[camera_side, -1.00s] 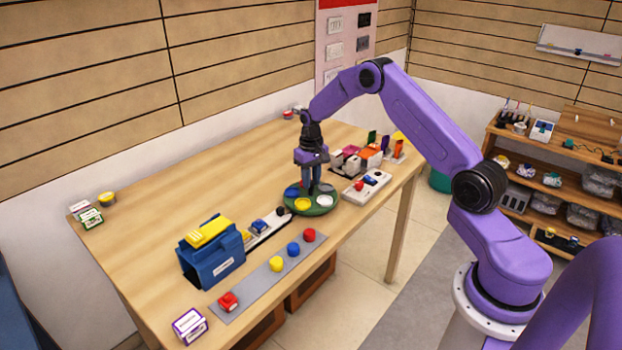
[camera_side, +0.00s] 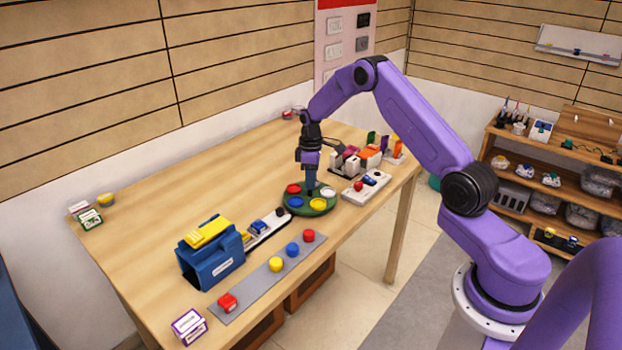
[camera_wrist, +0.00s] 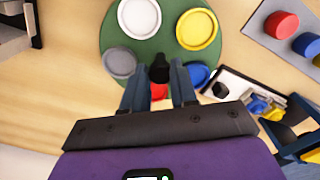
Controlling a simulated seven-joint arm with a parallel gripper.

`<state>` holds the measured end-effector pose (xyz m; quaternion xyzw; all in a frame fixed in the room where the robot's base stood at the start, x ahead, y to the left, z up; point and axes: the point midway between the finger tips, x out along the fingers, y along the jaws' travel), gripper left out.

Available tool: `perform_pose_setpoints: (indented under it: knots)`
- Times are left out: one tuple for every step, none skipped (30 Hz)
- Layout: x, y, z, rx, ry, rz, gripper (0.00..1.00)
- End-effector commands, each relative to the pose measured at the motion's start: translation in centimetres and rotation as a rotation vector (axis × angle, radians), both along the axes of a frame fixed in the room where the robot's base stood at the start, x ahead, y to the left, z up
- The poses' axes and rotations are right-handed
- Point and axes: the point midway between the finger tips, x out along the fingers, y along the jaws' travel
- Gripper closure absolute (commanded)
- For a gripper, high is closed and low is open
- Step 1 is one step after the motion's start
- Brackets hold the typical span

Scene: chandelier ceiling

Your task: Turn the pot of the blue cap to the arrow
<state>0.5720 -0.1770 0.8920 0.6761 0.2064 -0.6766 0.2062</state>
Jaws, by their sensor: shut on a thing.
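A round green turntable (camera_side: 308,212) carries several round pots. The blue one (camera_side: 296,202) is at its front left, the yellow one (camera_side: 318,204) at the front, the white one (camera_side: 328,192) at the right and the red one (camera_side: 293,188) at the back left. The wrist view also shows the blue pot (camera_wrist: 199,73) and a grey pot (camera_wrist: 119,62). My gripper (camera_wrist: 159,76) points down over the turntable's middle, shut on its black central knob (camera_wrist: 159,67). It hides part of the red pot (camera_wrist: 158,91). I cannot make out an arrow.
A white strip (camera_side: 266,231) with a dark round end lies beside the turntable's left front. A blue bin (camera_side: 215,262) and a grey strip with coloured knobs (camera_side: 258,288) stand further left. A white panel (camera_side: 365,188) is close at right.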

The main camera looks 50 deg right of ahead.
Motion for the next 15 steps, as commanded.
perform_pose_setpoints:
  knots:
    - [0.07,0.01,0.11,0.000,-0.001,0.022,1.00]
    - [0.07,0.01,0.11,0.000,-0.001,0.036,1.00]
    - [0.07,0.00,0.11,0.000,-0.001,0.051,1.00]
    - [0.08,-0.01,0.11,-0.001,-0.002,0.062,1.00]
    - [0.08,-0.01,0.11,-0.001,-0.002,0.071,1.00]
    - [0.08,-0.02,0.11,-0.001,-0.002,0.081,1.00]
    - [0.09,-0.02,0.11,-0.001,-0.002,0.089,1.00]
    - [0.09,-0.02,0.12,-0.001,-0.002,0.095,1.00]
    - [0.09,-0.02,0.12,-0.001,-0.002,0.101,1.00]
    - [0.09,-0.02,0.12,-0.001,-0.002,0.105,1.00]
    - [0.09,-0.02,0.12,-0.001,-0.002,0.108,1.00]
    - [0.10,-0.03,0.12,0.000,-0.003,0.112,1.00]
    - [0.10,-0.03,0.12,0.000,-0.003,0.114,1.00]
    - [0.10,-0.03,0.12,0.000,-0.003,0.115,1.00]
    - [0.10,-0.03,0.12,0.000,-0.003,0.117,1.00]
